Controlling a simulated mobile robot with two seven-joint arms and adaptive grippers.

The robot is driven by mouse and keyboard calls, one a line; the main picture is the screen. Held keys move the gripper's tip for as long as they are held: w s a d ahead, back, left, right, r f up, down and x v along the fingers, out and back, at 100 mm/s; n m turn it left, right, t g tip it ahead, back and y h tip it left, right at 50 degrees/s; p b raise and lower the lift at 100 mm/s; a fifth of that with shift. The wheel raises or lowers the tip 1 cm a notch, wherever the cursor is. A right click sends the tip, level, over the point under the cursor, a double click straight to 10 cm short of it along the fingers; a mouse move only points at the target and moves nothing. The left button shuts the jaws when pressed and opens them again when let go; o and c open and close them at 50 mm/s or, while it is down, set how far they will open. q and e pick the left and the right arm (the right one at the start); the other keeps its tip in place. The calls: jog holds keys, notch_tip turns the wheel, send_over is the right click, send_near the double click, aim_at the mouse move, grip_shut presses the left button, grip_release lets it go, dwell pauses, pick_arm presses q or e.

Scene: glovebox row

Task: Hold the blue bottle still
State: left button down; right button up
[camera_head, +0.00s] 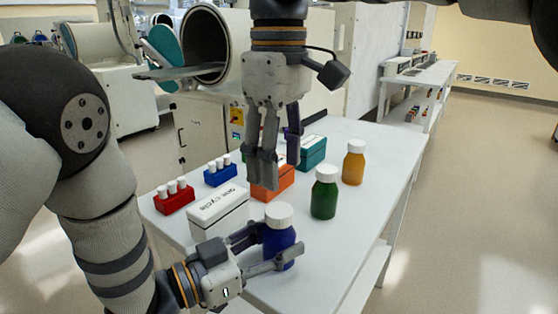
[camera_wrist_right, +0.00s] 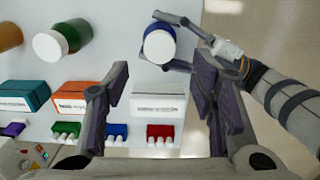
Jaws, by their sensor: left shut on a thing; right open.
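The blue bottle (camera_head: 279,240) with a white cap stands upright near the front edge of the white table. My left gripper (camera_head: 268,248) is shut on the blue bottle's body, low down, with one finger on each side. The blue bottle (camera_wrist_right: 160,46) also shows in the right wrist view from above, with my left gripper (camera_wrist_right: 207,48) around it. My right gripper (camera_head: 264,170) hangs pointing down above the middle of the table, with its fingers apart and nothing between them. Its fingers also show in the right wrist view (camera_wrist_right: 163,95).
A green bottle (camera_head: 324,198) and an amber bottle (camera_head: 353,166) stand to the right. A white box (camera_head: 218,214), an orange box (camera_head: 275,184), a teal box (camera_head: 312,152), and red (camera_head: 174,201) and blue (camera_head: 220,175) vial racks are on the table (camera_head: 330,252). The front right is clear.

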aim_at(279, 210)
jog(key=m, duration=1.4)
jog(key=shift+m, duration=0.4)
jog(key=m, duration=0.6)
jog(key=shift+m, duration=0.4)
jog(key=m, duration=0.5)
jog(key=shift+f+m, duration=0.25)
jog(key=shift+m, duration=0.05)
notch_tip(279, 210, down, 7)
jog(key=shift+f, duration=0.2)
jog(key=shift+c, duration=0.5)
